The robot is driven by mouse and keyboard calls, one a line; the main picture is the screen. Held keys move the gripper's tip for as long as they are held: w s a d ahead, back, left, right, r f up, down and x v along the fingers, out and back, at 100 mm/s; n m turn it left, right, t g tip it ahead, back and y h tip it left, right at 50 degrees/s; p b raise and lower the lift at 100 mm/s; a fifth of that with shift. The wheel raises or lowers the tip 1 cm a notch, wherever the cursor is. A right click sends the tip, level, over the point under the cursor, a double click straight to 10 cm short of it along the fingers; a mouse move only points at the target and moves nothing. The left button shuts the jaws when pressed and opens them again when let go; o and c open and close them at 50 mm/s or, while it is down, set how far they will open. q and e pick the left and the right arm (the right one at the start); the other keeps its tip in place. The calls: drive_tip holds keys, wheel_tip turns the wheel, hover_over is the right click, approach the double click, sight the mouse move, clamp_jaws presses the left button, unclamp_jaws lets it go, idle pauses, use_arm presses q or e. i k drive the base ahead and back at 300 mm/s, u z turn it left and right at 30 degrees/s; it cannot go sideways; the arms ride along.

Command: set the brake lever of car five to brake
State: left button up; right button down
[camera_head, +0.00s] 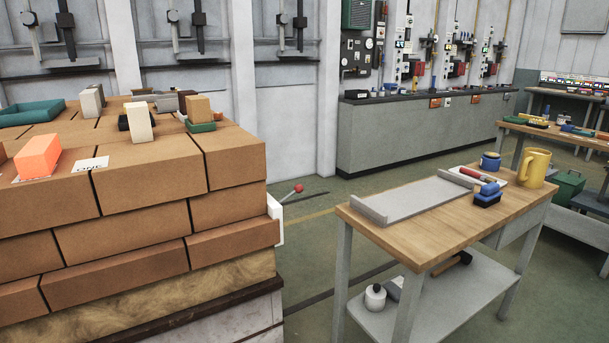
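The lever tilts up and to the right. The stack stands on a car (235,318) with a pale, rough layer and a dark edge below it. I see no number five on the car, and no brake markings are readable. Neither of my grippers is in view.
An orange brick (38,156), a white card (92,164) with dark lettering and a green tray (32,112) lie on the stack. A wooden-topped workbench (425,235) stands right, holding a yellow mug (535,168) and tools. Green floor lies between car and bench.

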sight(298, 188)
drive_tip(key=u, duration=0.35)
drive_tip(key=i, duration=1.7)
drive_tip(key=u, duration=0.55)
